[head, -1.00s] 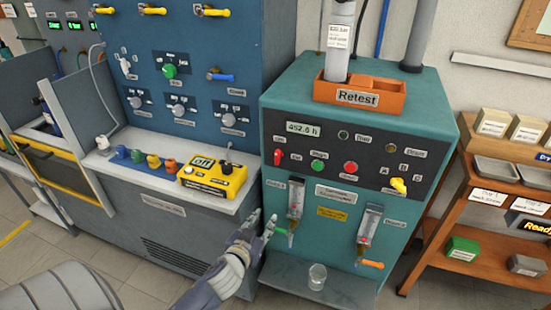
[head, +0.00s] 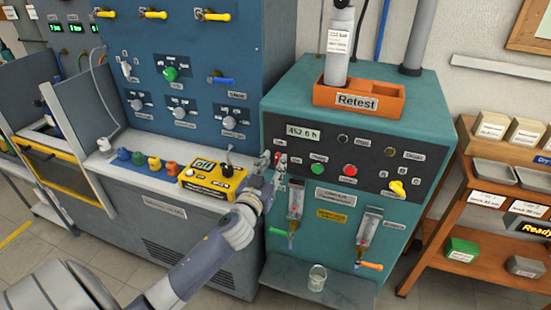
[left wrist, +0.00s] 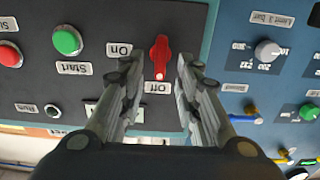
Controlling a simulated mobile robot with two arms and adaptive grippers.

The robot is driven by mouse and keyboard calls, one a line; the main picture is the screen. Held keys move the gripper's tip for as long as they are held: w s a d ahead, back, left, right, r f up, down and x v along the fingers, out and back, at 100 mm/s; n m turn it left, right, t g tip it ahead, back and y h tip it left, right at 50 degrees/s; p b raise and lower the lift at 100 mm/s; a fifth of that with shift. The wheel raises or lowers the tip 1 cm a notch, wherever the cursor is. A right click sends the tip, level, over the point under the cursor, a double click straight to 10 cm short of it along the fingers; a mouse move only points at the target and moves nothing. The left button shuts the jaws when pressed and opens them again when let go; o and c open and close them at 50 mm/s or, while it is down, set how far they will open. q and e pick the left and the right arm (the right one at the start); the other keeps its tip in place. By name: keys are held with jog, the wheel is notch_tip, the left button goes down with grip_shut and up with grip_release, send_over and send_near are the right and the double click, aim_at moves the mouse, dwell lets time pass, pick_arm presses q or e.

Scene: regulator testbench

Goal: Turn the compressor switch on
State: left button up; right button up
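The compressor switch (left wrist: 160,57) is a small red rotary handle on the dark panel of the teal cabinet. In the left wrist view, its white-marked end points toward the "Off" label (left wrist: 157,87); the "On" label (left wrist: 119,50) is to its left. My left gripper (left wrist: 159,66) is open, one finger on each side of the switch, with visible gaps. In the head view, my left gripper (head: 272,168) is at the panel's left edge and the red switch (head: 280,158) is partly hidden by the fingers. My right gripper is not in view.
A green Start button (head: 318,168) and a red button (head: 350,170) sit right of the switch. A yellow device (head: 213,186) stands on the grey bench beside my arm. Below hang two flow meters (head: 367,236), and a glass (head: 317,277) stands on the ledge.

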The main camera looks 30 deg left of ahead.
aim_at(278, 160)
pick_arm(q)
jog(key=shift+x, duration=1.15)
grip_shut()
